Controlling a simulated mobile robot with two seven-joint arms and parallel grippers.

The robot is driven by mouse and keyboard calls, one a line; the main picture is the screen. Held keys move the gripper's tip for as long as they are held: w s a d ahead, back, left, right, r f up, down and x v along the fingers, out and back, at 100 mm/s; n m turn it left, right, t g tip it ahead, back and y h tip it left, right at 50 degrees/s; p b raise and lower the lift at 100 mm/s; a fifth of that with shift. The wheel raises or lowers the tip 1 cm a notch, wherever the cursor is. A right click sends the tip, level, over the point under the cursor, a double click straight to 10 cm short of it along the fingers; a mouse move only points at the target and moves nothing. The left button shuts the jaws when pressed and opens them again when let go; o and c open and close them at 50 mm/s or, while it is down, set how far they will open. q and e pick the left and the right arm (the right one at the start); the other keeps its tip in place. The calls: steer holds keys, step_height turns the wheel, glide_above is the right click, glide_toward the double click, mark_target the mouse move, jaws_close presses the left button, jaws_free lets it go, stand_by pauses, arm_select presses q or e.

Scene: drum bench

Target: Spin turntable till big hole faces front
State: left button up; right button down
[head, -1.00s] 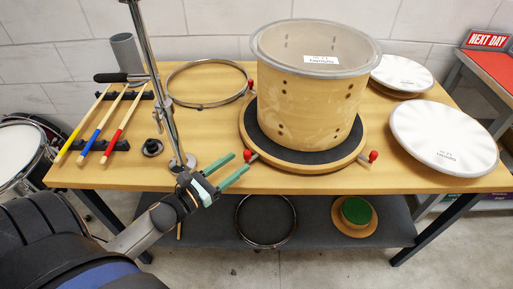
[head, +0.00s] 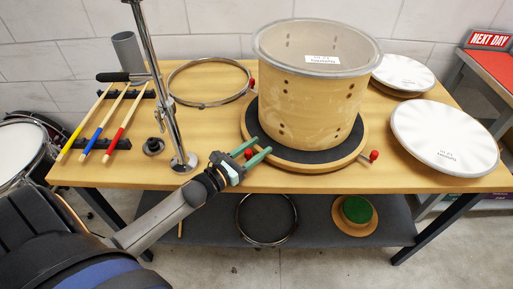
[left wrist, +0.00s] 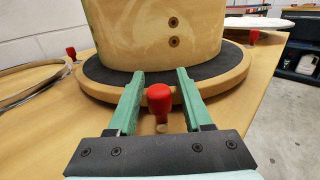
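The wooden turntable (head: 302,163) with a dark top sits on the bench and carries the pale wooden drum shell (head: 308,112). Small dark holes show on the shell's side; I cannot make out a clearly bigger one. Red knobs stand out from the turntable's rim, one at the right (head: 374,155). My left gripper (head: 257,147) is open at the turntable's front left edge. In the left wrist view its green fingers (left wrist: 160,82) are on either side of a red knob (left wrist: 158,98), with gaps on both sides. My right gripper is not in view.
A chrome stand (head: 172,100) rises just left of my left gripper. A metal hoop (head: 208,83) and coloured sticks (head: 101,122) lie on the left of the bench. White drumheads (head: 444,138) lie on the right. The bench's front strip is mostly clear.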

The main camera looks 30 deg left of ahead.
arm_select(q)
jaws_close()
stand_by(1.2)
